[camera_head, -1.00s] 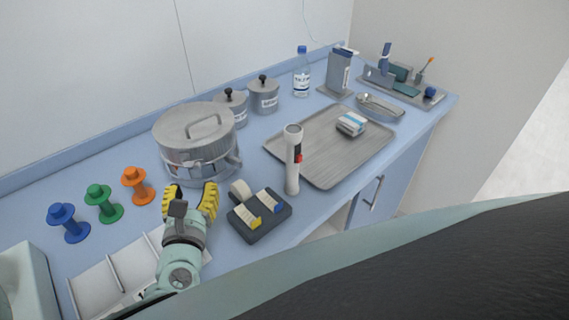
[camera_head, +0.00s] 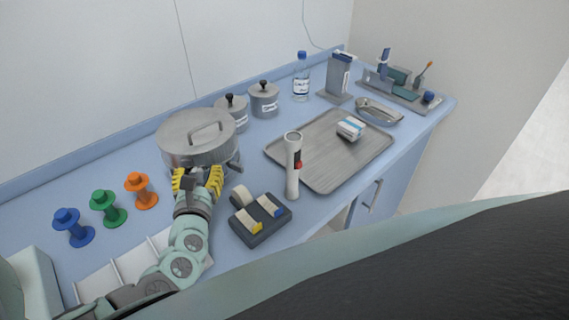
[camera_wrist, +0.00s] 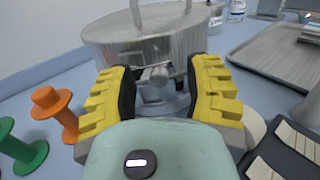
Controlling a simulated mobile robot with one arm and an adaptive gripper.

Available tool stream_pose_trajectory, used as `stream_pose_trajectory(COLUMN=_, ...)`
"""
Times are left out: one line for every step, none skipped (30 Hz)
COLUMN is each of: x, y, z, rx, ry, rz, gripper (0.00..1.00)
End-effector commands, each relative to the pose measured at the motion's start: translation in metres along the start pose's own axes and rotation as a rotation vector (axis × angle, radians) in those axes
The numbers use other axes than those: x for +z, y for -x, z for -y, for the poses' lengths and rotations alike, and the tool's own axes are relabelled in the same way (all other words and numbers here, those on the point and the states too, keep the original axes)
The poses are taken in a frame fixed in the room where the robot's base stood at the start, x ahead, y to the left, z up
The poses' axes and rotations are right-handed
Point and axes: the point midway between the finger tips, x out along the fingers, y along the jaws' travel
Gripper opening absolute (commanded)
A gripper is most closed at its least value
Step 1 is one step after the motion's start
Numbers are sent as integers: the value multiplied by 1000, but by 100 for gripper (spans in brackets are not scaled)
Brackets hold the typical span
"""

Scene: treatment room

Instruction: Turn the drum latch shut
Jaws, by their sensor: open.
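The drum (camera_head: 199,138) is a round metal vessel with a lid and a bar handle, standing at the back left of the blue counter. In the wrist view its wall (camera_wrist: 190,50) fills the top middle. A small grey metal latch (camera_wrist: 155,76) shows on its near side, between my fingers. My gripper (camera_head: 198,176) has yellow padded fingers and is right in front of the drum. In the wrist view my gripper (camera_wrist: 163,88) is open, with one finger on each side of the latch. I cannot tell whether the fingers touch it. The latch's lower part is partly hidden.
Orange (camera_head: 140,190), green (camera_head: 108,208) and blue (camera_head: 73,227) spools stand to the left. A dark tape dispenser (camera_head: 262,222) and a white flashlight (camera_head: 293,165) stand close on the right. A metal tray (camera_head: 330,165) and two lidded canisters (camera_head: 264,100) are farther off.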

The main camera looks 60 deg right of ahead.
Motion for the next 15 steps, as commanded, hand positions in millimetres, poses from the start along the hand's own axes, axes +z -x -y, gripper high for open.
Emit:
stream_pose_trajectory(x=0, y=0, z=1, rx=-3, ry=0, rz=0, gripper=45)
stream_pose_trajectory(x=0, y=0, z=1, rx=-3, ry=0, rz=0, gripper=41)
stream_pose_trajectory(x=0, y=0, z=1, rx=-3, ry=0, rz=0, gripper=37)
stream_pose_trajectory(x=0, y=0, z=1, rx=-3, ry=-1, rz=0, gripper=34)
stream_pose_trajectory(x=0, y=0, z=1, rx=-2, ry=-1, rz=0, gripper=31)
stream_pose_trajectory(x=0, y=0, z=1, rx=-2, ry=-1, rz=0, gripper=27)
stream_pose_trajectory(x=0, y=0, z=1, rx=-2, ry=-1, rz=0, gripper=24)
stream_pose_trajectory(x=0, y=0, z=1, rx=-2, ry=-1, rz=0, gripper=21)
stream_pose_trajectory(x=0, y=0, z=1, rx=-2, ry=-1, rz=0, gripper=17)
stream_pose_trajectory(x=0, y=0, z=1, rx=-2, ry=-1, rz=0, gripper=14)
stream_pose_trajectory(x=0, y=0, z=1, rx=-2, ry=-1, rz=0, gripper=10)
stream_pose_trajectory(x=0, y=0, z=0, rx=-1, ry=-1, rz=0, gripper=6)
stream_pose_trajectory(x=0, y=0, z=0, rx=-1, ry=-1, rz=0, gripper=3)
stream_pose_trajectory(x=0, y=0, z=0, rx=-1, ry=-1, rz=0, gripper=0)
stream_pose_trajectory(x=0, y=0, z=0, rx=-1, ry=-1, rz=0, gripper=0)
